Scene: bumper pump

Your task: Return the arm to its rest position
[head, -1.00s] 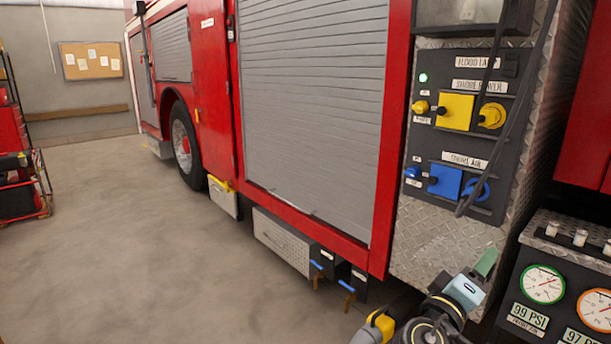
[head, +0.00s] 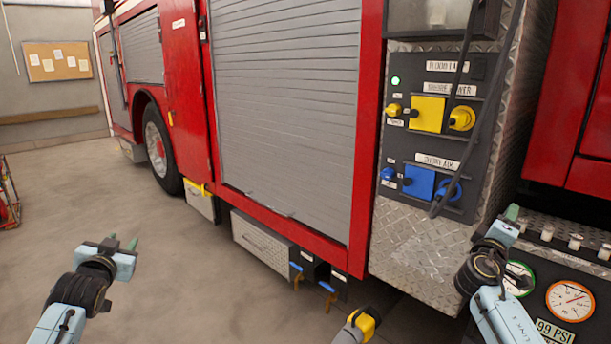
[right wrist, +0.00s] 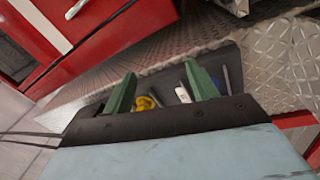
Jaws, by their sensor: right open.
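My right gripper (head: 505,222) is at the right of the head view, in front of the gauge panel. In the right wrist view its two green fingers (right wrist: 162,92) stand wide apart and empty. Beyond them, a yellow plug and part of the dark panel show at a distance.
The red fire truck (head: 182,90) fills the middle and right. Its connection panel has a yellow shore power plug (head: 462,118), a blue shore air plug (head: 448,190) and hanging dark cables. The gauge panel (head: 566,296) is at lower right. A yellow-ended hose or connector (head: 364,322) is at the bottom. The left floor is open.

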